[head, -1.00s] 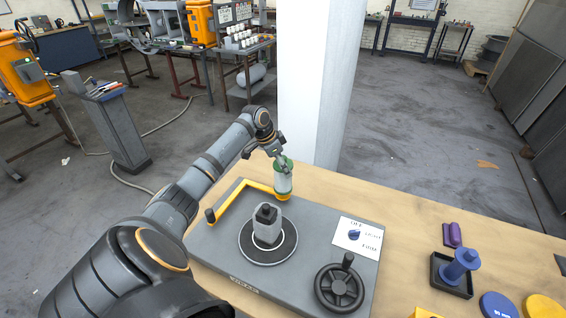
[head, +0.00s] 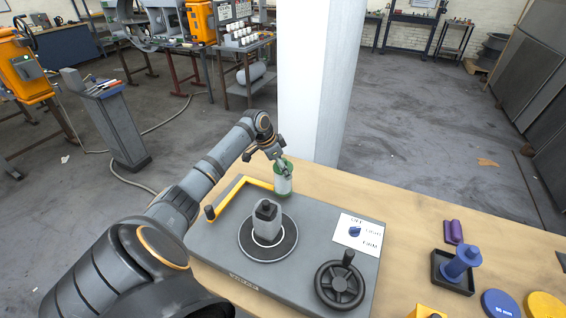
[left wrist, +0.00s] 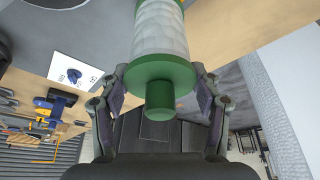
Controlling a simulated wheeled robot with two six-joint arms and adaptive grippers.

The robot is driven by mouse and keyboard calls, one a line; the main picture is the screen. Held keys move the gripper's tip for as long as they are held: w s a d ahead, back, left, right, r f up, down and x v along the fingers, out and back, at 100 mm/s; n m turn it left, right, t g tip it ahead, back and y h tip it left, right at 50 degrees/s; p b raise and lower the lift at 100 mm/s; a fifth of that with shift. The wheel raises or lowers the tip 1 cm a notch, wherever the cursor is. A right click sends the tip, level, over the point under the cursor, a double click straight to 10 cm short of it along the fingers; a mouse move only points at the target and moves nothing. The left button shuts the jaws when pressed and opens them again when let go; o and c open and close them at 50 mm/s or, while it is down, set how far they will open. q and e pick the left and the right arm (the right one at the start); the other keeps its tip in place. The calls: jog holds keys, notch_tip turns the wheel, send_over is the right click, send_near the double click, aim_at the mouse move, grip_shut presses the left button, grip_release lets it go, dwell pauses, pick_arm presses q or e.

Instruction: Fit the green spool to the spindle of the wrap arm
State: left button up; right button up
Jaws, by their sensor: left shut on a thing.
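The green spool (head: 284,181) is a white roll with green flanges. It stands about upright at the far end of the yellow wrap arm (head: 240,188). My left gripper (head: 279,157) is shut on its top end from above. The left wrist view shows the spool's white roll (left wrist: 160,28), green flange and green end knob between the fingers (left wrist: 160,100). The spindle is hidden by the spool; I cannot tell whether the spool is around it or beside it. My right gripper is not in view.
The grey machine base (head: 215,240) carries a turntable with a grey block (head: 267,222), a dial card (head: 358,236) and a black handwheel (head: 340,285). A blue spool (head: 462,264) in a black tray, a purple piece (head: 454,231) and discs lie right. A white pillar (head: 315,90) stands behind.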

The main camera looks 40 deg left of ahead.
pick_arm(q)
jog(key=shift+f, duration=0.2)
dwell(0.4)
jog(key=o, duration=1.3)
jog(key=shift+f, duration=0.1)
jog(key=v, duration=1.2)
